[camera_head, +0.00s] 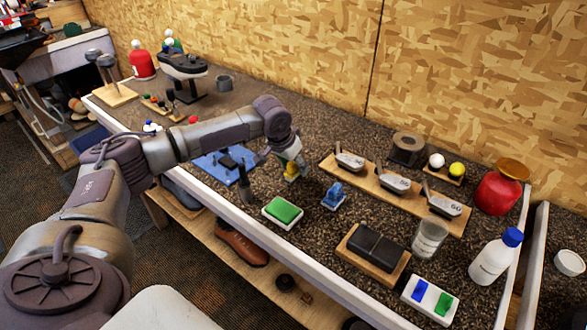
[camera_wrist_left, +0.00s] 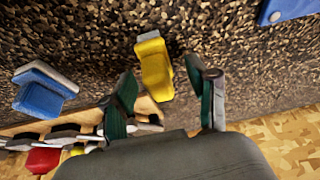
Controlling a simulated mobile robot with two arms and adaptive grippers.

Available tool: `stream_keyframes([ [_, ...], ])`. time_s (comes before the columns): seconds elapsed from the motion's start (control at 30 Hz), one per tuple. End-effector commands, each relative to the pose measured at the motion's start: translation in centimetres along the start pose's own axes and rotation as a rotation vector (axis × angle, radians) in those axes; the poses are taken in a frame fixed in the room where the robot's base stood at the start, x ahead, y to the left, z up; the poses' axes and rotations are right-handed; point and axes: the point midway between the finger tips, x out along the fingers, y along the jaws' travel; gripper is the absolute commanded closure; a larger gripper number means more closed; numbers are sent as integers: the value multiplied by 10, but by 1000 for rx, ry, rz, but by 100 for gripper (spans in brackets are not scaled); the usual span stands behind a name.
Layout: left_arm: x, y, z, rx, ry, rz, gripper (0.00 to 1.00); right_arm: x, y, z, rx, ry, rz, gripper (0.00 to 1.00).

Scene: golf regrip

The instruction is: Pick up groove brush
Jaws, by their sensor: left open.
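A small yellow brush-like tool (camera_wrist_left: 154,65) lies on the dark speckled bench, between and beyond the fingers of my left gripper (camera_wrist_left: 163,80) in the left wrist view. In the head view the yellow tool (camera_head: 292,174) is partly covered by my left gripper (camera_head: 284,160), which is open and empty, close above it. A similar blue tool (camera_head: 334,195) stands to the right; it also shows at the left of the wrist view (camera_wrist_left: 42,90). I cannot tell from the label which is the groove brush. My right gripper is out of view.
A green-topped pad (camera_head: 283,211) lies near the bench's front edge and a blue mat (camera_head: 222,163) to the left. A wooden rack with club heads (camera_head: 393,188) lies to the right. Farther right stand a glass (camera_head: 429,238) and a white bottle (camera_head: 495,260).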

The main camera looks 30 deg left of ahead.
Motion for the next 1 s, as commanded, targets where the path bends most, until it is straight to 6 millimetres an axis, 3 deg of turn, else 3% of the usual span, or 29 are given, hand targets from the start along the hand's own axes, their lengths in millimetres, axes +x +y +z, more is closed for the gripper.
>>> stream_keyframes([
  [0.07,0,0,0,0,0,0,45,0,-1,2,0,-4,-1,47],
  [0.4,0,0,0,0,0,0,100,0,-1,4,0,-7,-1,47],
  [0.77,-4,0,-2,0,1,1,100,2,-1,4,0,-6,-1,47],
  [1.0,-33,1,-15,-1,5,2,100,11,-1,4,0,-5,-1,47],
])
